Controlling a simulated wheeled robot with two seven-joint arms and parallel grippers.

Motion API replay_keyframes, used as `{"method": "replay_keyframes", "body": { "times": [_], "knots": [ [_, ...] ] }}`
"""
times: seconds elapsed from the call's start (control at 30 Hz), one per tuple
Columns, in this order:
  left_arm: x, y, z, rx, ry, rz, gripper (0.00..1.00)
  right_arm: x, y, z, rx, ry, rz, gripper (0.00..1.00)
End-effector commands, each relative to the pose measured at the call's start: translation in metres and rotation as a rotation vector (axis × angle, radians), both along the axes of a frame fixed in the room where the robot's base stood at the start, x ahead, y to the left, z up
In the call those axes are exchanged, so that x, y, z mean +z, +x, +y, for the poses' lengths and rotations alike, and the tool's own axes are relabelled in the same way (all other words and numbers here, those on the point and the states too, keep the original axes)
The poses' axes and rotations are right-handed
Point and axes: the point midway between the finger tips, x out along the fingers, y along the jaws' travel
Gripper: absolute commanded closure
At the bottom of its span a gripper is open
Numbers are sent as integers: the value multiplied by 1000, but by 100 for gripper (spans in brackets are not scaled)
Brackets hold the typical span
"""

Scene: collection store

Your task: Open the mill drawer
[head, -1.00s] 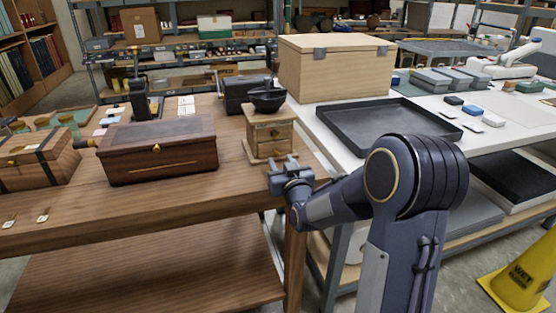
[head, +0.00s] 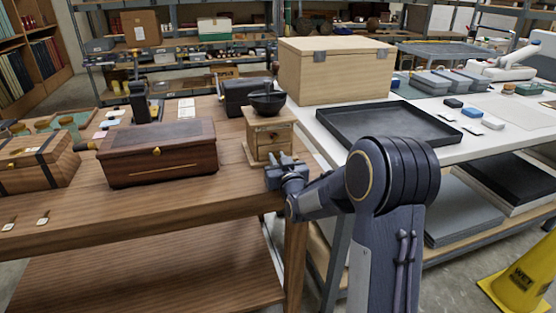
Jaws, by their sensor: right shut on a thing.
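The mill (head: 257,134) is a small light-wood box with a black bowl (head: 267,103) on top. It stands upright near the right end of the brown table. A small round knob shows on its upper front. My right gripper (head: 279,161) is at the mill's lower front, shut on what seems to be the drawer's knob; its jaws hide that knob. I cannot tell whether the drawer stands out from the mill's body. My left gripper is not in view.
A dark wooden box (head: 158,160) and a banded chest (head: 38,165) stand left on the brown table (head: 180,205). A black case (head: 240,95) is behind the mill. A black tray (head: 385,130) and pale wooden crate (head: 330,75) are on the white table at right.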

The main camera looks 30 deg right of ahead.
Motion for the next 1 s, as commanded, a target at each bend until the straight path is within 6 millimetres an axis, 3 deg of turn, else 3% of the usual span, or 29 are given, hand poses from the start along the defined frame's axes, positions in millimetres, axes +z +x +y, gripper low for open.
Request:
{"method": "replay_keyframes", "body": {
  "times": [0.17, 0.53, 0.87, 0.9, 1.0],
  "knots": [
    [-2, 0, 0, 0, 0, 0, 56, -1, -2, 0, 0, 1, 0, 100],
    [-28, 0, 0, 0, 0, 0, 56, -1, -60, 14, -1, 2, -3, 100],
    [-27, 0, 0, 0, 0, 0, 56, 0, -64, 15, 0, -1, -1, 100],
    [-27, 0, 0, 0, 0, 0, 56, 0, -64, 15, 0, -1, -1, 81],
    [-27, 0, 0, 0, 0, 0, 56, 0, -64, 15, 0, -1, -1, 68]
  ]
}}
